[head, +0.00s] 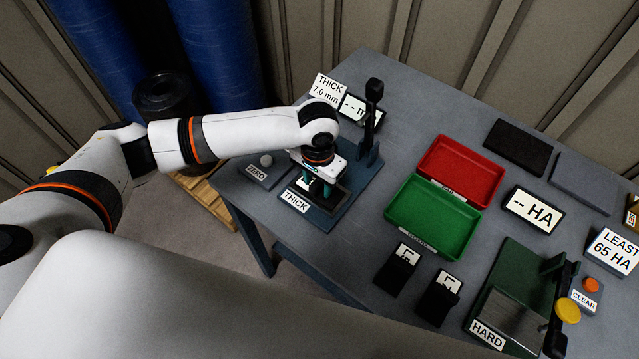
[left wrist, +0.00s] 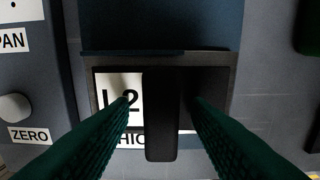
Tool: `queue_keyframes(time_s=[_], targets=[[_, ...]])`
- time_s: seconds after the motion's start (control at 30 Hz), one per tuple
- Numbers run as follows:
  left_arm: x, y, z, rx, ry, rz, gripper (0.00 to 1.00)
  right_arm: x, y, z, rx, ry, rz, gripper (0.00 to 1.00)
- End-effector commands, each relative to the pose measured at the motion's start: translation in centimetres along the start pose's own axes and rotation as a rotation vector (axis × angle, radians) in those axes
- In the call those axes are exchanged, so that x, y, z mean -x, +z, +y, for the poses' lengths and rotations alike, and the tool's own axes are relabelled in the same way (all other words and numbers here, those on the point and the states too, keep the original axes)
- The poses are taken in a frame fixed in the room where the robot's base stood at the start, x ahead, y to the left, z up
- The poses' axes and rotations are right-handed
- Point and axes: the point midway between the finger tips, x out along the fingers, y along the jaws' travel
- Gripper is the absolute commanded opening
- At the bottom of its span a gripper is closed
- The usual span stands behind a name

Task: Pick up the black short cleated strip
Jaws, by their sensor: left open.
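My left gripper (head: 319,187) points down over the thickness gauge (head: 340,212), beside its THICK label. In the left wrist view its two green fingers (left wrist: 162,100) are open. Between them is the upright black tab of a black strip (left wrist: 160,125) with a white label reading L2; the fingers stand on either side, apart from the tab. The strip lies on the gauge plate and is mostly hidden by my gripper in the head view. Two more black strips with white labels lie on the table, one to the left (head: 396,275) and one to the right (head: 435,303). My right gripper is not in view.
A red tray (head: 461,170) and a green tray (head: 432,216) stand mid-table. The gauge's post (head: 373,110) rises close behind my gripper. A ZERO button (head: 266,160) is left of it. A hardness tester (head: 510,310) stands at front right. Dark slabs lie behind the trays.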

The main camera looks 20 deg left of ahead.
Motion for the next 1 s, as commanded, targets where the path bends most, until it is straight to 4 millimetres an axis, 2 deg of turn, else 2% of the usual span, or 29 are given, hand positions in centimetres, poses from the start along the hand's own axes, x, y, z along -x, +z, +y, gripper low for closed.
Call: queue_keyframes(time_s=[0.03,0.3,0.57,0.67,1.0], targets=[[0.0,0.0,0.0,0.0,0.0,0.0,0.44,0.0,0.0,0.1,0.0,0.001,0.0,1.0],[0.0,0.0,0.0,-0.001,-0.001,0.0,0.0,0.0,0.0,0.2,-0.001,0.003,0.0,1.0],[0.2,0.0,0.0,-0.001,-0.001,-0.001,0.0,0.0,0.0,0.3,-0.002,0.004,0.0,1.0],[0.8,0.1,-0.1,-0.001,-0.003,-0.003,0.0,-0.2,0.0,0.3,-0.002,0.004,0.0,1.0],[7.3,0.1,-0.1,-0.002,-0.002,-0.004,0.0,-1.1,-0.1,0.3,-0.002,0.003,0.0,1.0]])
